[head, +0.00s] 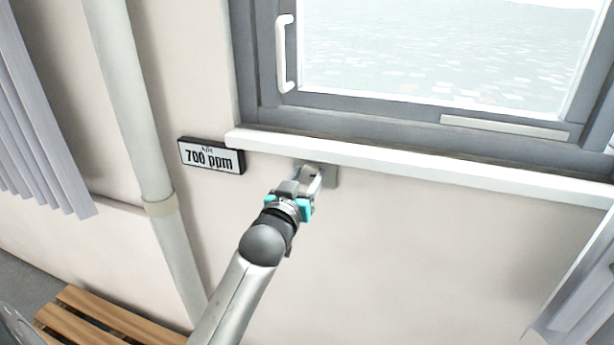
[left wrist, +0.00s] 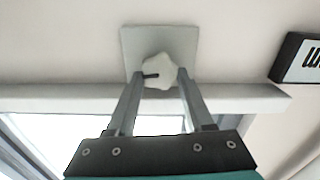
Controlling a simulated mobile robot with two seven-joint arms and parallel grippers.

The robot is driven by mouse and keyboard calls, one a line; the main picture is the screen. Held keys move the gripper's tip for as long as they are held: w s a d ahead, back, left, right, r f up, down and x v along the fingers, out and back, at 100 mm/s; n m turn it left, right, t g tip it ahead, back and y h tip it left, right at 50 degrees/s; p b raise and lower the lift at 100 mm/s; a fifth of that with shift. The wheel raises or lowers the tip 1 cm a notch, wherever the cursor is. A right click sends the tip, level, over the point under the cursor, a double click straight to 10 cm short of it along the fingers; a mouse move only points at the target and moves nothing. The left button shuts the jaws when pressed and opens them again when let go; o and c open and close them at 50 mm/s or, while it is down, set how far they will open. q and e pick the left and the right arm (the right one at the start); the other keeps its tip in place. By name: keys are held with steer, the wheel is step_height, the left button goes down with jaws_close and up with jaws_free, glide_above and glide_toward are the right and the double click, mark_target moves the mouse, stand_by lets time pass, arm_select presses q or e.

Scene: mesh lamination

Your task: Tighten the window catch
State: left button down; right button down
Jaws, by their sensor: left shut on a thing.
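The window catch is a pale lobed knob (left wrist: 157,71) with a short black mark on its left side in the left wrist view. It sits on a square grey plate (left wrist: 160,45), fixed to the wall just below the window sill. The plate also shows in the head view (head: 331,178), partly hidden by my gripper. My left gripper (head: 309,175) reaches up to the plate. In the left wrist view its two fingers (left wrist: 160,76) stand on either side of the knob and are shut on it. My right gripper is in neither view.
A white sill (head: 420,165) runs just above the catch, below a grey-framed window (head: 370,112) with a white handle (head: 285,53). A "700 ppm" display (head: 211,156) hangs left of the catch. A pipe (head: 145,130) and wooden slatted bench (head: 100,318) are further left. The wall right of my arm is clear.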

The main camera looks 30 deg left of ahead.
arm_select(q)
steer(key=shift+m+p, duration=0.5)
steer(key=shift+m, duration=0.2)
steer(key=shift+c, duration=1.4)
jaws_free()
steer(key=v, duration=1.5)
steer(key=shift+s+p, duration=0.2)
steer(key=shift+p, duration=0.1)
